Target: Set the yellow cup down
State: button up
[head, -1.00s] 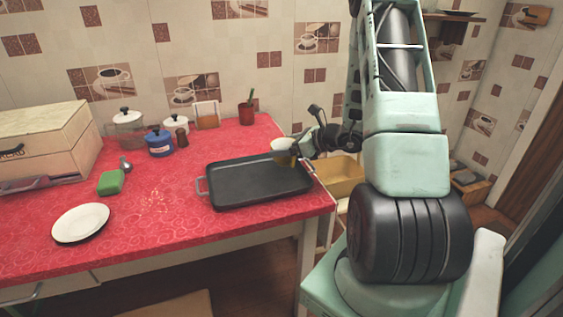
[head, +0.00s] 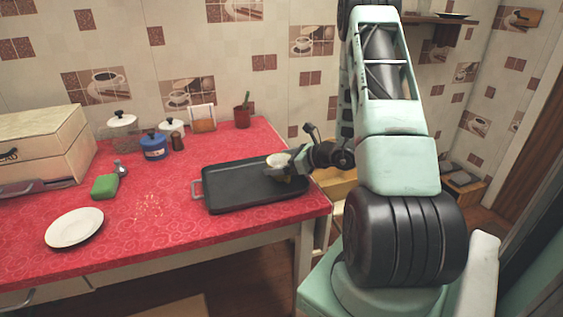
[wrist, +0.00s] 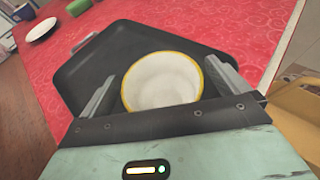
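The yellow cup (wrist: 163,82), with a white inside and a yellow rim, is upright at the right part of the black tray (wrist: 80,72). It also shows in the head view (head: 277,161), where its base appears to rest on the tray, partly hidden by my gripper. My gripper (wrist: 163,70) has one finger on each side of the cup. Narrow gaps show between both fingers and the rim, so it looks open around the cup. In the head view my gripper (head: 291,165) reaches in from the right, low over the tray.
The tray lies at the right of the red counter (head: 150,230). A white plate (head: 74,228), a green sponge (head: 104,186), a blue pot (head: 154,146) and a small red pot (head: 242,118) stand farther left and back.

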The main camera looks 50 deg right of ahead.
jog(key=shift+r, duration=0.2)
jog(key=v, duration=1.2)
jog(key=w+a+r+n+g+y, duration=0.2)
jog(key=a+n+g+y, duration=0.25)
jog(key=a+n, duration=0.65)
jog(key=w+a+r+n+g+y, duration=0.1)
jog(key=a+r+n+g+y, duration=0.3)
jog(key=a, duration=1.4)
jog(key=s+a+n+g+h, duration=0.2)
jog(key=s+a+n+h, duration=0.3)
jog(key=n, duration=0.8)
jog(key=s+a+r+n+g+h, duration=0.1)
jog(key=s+a+n+g+h, duration=0.1)
jog(key=s+a+n+h, duration=0.4)
jog(key=s+a+n, duration=0.3)
jog(key=a+n, duration=0.4)
jog(key=shift+s+r+g, duration=0.15)
jog(key=shift+s+g, duration=0.2)
jog(key=shift+a, duration=0.1)
